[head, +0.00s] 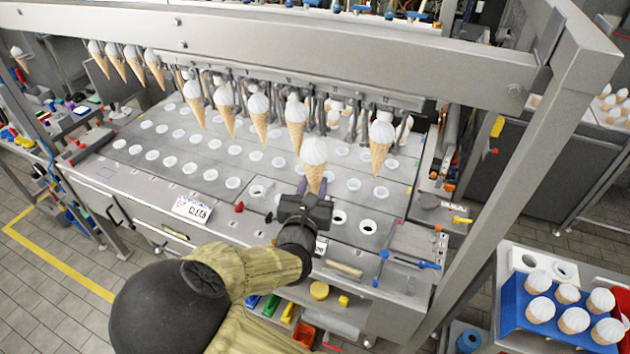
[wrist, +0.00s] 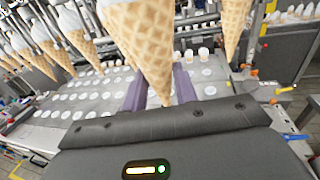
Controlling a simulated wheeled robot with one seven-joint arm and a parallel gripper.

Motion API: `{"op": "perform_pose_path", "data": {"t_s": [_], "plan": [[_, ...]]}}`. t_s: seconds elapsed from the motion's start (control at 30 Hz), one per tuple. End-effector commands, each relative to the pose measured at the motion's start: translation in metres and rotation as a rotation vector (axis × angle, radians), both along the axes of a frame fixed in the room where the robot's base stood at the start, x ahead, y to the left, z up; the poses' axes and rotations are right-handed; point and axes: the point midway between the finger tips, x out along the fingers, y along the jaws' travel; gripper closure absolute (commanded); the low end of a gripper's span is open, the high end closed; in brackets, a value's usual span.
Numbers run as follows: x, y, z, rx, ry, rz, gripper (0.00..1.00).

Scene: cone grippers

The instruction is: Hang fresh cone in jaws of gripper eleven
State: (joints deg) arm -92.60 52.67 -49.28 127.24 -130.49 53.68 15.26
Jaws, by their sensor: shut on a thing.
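My gripper (head: 313,187) is shut on a waffle cone with a white top (head: 314,152) and holds it upright above the grey machine bed. In the wrist view the held cone (wrist: 143,40) stands between my purple fingers (wrist: 160,88), its top cut off by the frame. A row of similar cones hangs from the machine's jaws under the beam, including one left of the held cone (head: 296,122) and one to its right (head: 382,140). Between these two, dark jaws (head: 363,122) show without a large cone in them. I cannot read any jaw numbers.
A thick grey beam (head: 300,62) crosses above the row, with a post (head: 520,160) at the right. The bed (head: 215,165) has rows of white-rimmed holes. A blue tray (head: 512,318) of cones stands at the lower right. Tools (head: 410,262) lie on the bed's front right.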

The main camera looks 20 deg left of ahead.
Motion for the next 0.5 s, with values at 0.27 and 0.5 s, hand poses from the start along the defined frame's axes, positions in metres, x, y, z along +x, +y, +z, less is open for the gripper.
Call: {"op": "perform_pose_path", "data": {"t_s": [0.27, 0.5], "plan": [[0.000, -0.002, 0.000, 0.001, 0.002, 0.012, 0.82], [0.019, -0.003, -0.001, 0.001, 0.000, 0.012, 0.82]]}}
